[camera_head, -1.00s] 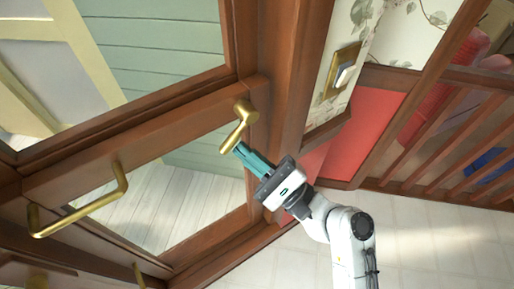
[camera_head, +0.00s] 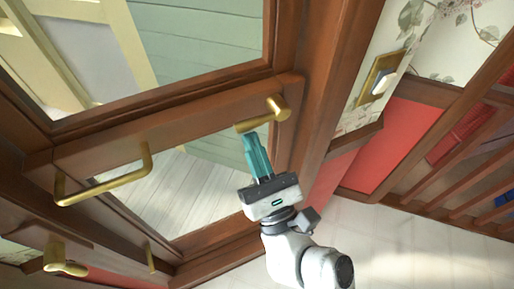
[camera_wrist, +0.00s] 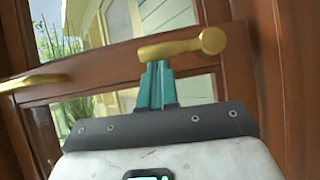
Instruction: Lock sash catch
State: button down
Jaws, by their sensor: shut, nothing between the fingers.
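The sash catch is a brass lever (camera_head: 257,120) with a round knob end at the right of the wooden window rail (camera_head: 200,115). Its arm points left and slightly down, close to the line of the rail. The catch also crosses the upper middle of the wrist view (camera_wrist: 180,48). My gripper (camera_head: 250,137) has its teal fingers shut and empty, with the tips just below the lever's free part. In the wrist view the fingertips (camera_wrist: 156,64) meet the lever's lower edge; I cannot tell if they touch it.
A brass pull bar (camera_head: 108,186) sticks out from the rail to the left, and another brass handle (camera_head: 62,262) is at lower left. The wooden frame post (camera_head: 325,90) and a wall switch (camera_head: 380,80) are to the right. Open floor (camera_head: 420,235) lies at lower right.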

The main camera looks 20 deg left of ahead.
jog(key=shift+s+a+r, duration=0.1)
jog(key=shift+a+r, duration=0.05)
jog(key=shift+r, duration=0.55)
jog(key=s+d+f+b, duration=0.6)
jog(key=f+b, duration=0.1)
jog(key=f, duration=0.3)
jog(key=shift+s+d+f, duration=0.2)
jog(key=shift+s+f, duration=0.05)
jog(key=shift+f, duration=0.1)
